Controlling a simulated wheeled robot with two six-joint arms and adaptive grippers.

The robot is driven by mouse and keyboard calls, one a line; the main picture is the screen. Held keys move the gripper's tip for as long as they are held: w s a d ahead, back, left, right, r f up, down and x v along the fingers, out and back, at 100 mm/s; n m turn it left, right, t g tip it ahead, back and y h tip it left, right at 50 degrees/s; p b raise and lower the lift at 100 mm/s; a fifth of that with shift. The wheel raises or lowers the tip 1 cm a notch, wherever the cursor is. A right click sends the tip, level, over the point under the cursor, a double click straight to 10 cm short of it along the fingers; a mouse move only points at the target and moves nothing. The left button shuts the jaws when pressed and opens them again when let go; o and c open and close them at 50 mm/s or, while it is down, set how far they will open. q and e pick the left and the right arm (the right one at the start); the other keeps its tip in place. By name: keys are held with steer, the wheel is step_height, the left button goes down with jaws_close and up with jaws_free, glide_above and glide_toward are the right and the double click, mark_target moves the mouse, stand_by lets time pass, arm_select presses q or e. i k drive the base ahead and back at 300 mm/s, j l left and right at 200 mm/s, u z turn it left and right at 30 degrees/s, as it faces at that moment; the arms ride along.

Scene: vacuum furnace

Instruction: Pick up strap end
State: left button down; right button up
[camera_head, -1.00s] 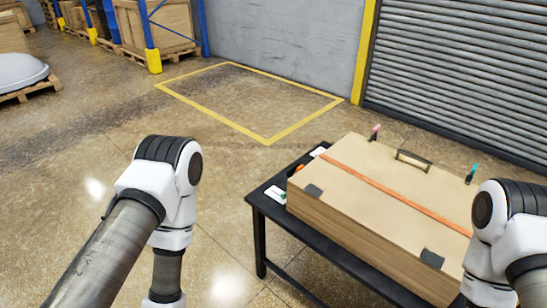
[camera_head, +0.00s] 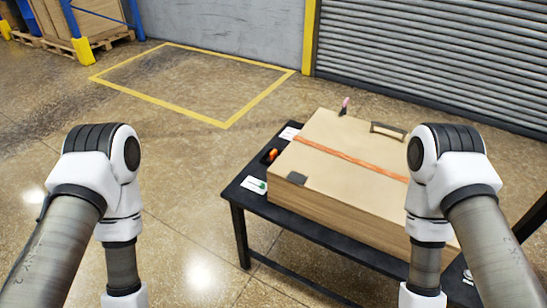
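An orange strap (camera_head: 352,158) lies across the top of a large tan case (camera_head: 320,135) on a black table (camera_head: 244,195). The strap's right part is hidden behind my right arm. A small orange-red item (camera_head: 272,155) sits in a dark tray at the table's left side; I cannot tell whether it is the strap end. My arms come in from the lower left and lower right, and both grippers are below the picture edge.
White cards (camera_head: 254,185) lie on the table left of the case. A pink-topped item (camera_head: 345,104) and a dark handle (camera_head: 389,130) are at the case's far edge. A yellow floor outline (camera_head: 226,124) and a roller shutter (camera_head: 430,60) are behind. Floor left of the table is clear.

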mark_target(272, 157)
steer(key=i+j+z, duration=0.1)
steer(key=z, duration=0.35)
steer(key=i+j+z, duration=0.15)
steer(key=j, duration=0.55)
steer(key=i+j+z, duration=0.2)
steer(key=j, duration=0.5)
steer(key=i+j+z, duration=0.15)
steer(key=j, duration=0.55)
steer(key=j+z, duration=0.2)
steer(key=j, duration=0.55)
steer(key=i+j, duration=0.15)
steer(key=j, duration=0.2)
steer(key=i+j, duration=0.2)
steer(key=j, duration=0.15)
steer(key=i+j, duration=0.15)
steer(key=j, duration=0.2)
steer(key=i+j, duration=0.15)
steer(key=j, duration=0.2)
